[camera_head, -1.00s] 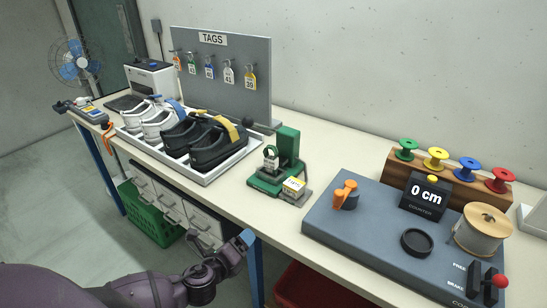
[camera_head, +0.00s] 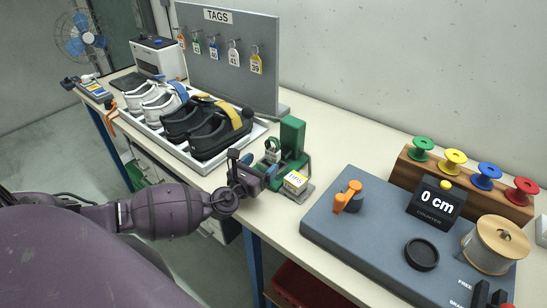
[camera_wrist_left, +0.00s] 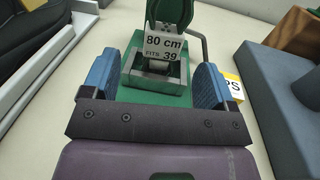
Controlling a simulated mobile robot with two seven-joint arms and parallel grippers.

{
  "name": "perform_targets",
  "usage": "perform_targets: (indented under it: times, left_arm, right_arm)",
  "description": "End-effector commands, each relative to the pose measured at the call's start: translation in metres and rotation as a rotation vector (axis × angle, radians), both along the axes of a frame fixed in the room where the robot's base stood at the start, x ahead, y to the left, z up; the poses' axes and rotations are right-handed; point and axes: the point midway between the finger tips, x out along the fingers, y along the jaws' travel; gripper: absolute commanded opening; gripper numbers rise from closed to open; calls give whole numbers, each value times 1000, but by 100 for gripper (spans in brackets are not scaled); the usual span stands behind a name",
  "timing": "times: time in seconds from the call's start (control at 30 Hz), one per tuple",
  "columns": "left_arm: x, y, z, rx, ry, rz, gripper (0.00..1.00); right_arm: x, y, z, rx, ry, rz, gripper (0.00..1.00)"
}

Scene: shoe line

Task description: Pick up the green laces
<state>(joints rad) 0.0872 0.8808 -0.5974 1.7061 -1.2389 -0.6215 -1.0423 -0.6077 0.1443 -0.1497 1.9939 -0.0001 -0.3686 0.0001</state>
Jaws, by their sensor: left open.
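In the head view the left gripper (camera_head: 262,172) is at the device's near left. My right gripper is not in view.
A yellow-topped box (camera_head: 296,182) sits right of the device, close to my right-hand finger in the wrist view. The shoe tray (camera_head: 203,166) is to the left. A blue-grey board (camera_head: 335,226) with a counter (camera_head: 435,203) and several coloured spools lie right.

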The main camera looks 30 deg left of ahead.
Motion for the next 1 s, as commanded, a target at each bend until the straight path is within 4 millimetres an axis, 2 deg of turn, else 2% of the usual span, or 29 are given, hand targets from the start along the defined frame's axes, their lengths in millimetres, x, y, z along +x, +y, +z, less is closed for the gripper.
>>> perform_targets:
  times: [0.27,0.6,0.93,1.0]
  left_arm:
    - [17,-1,1,-2,0,-1,80]
    - [57,-2,3,-1,0,0,80]
    - [62,-2,3,-2,1,0,80]
    - [62,-2,3,-2,1,0,69]
  right_arm:
    - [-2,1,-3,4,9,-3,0]
    - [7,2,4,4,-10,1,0]
    - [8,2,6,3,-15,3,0]
    - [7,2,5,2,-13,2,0]
